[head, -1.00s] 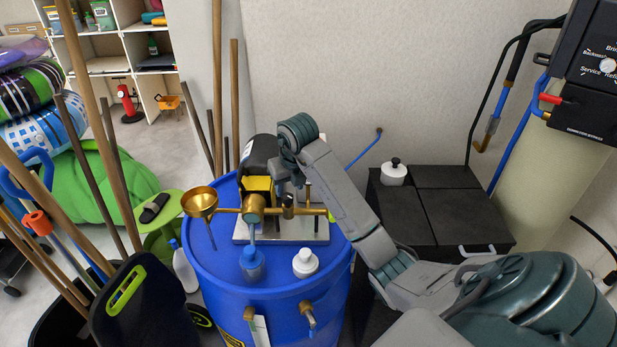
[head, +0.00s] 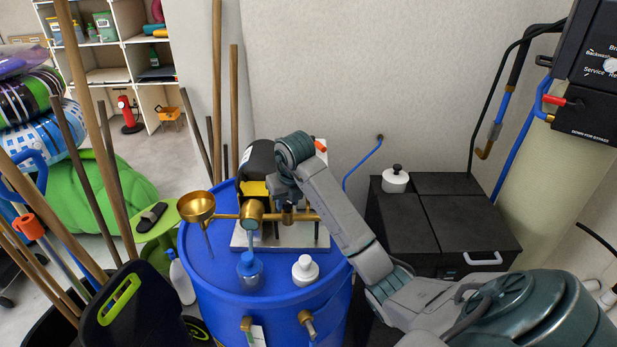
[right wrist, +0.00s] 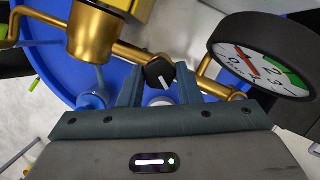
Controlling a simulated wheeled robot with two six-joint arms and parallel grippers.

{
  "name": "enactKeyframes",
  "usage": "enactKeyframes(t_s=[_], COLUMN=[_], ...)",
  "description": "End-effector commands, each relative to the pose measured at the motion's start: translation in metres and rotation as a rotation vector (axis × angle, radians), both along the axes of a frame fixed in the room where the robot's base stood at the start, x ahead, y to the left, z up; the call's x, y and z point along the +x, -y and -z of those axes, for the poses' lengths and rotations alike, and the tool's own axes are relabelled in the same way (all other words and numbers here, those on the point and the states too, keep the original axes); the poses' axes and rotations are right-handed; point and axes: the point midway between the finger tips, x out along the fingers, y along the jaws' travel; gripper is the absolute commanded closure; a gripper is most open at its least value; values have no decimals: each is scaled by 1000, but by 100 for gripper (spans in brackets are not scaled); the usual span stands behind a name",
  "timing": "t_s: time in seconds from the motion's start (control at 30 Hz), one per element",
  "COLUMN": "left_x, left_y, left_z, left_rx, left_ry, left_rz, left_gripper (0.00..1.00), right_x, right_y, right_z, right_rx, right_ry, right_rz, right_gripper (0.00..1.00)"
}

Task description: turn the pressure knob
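A black knob (right wrist: 158,73) with a white pointer line sits on the brass pipework in the right wrist view. My right gripper (right wrist: 160,84) has its two fingers apart, one on each side of the knob. Any contact with the knob is not clear. A round black pressure gauge (right wrist: 262,57) with a red needle is right of the knob. In the head view my right gripper (head: 284,193) reaches down over the brass pipe (head: 230,217) on the blue barrel (head: 225,285); its fingertips are hard to make out. My left gripper is not in view.
A brass funnel (head: 196,207) stands at the pipe's left end. A blue-capped bottle (head: 250,271) and a white-capped one (head: 305,270) are at the barrel's front. A black cabinet (head: 440,225) stands at right; wooden poles (head: 115,180) crowd the left.

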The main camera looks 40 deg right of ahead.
Motion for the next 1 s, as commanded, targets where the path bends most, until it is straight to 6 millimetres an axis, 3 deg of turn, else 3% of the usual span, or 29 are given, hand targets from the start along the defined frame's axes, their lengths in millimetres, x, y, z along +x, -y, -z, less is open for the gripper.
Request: enactKeyframes(t_s=[0.33,0.6,0.63,0.7,1.0], left_x=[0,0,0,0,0], left_y=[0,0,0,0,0], left_z=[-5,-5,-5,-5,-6], left_rx=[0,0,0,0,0], left_ry=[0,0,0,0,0], left_rz=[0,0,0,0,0], left_gripper=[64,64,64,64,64], right_x=[0,0,0,0,0], right_y=[-1,-1,-1,-1,-1], right_z=[0,0,0,0,-2], right_rx=[1,0,0,0,0], right_ry=[-2,-1,-1,-1,0], right_rz=[146,160,160,160,159], right_gripper=[86,86,65,56,56])
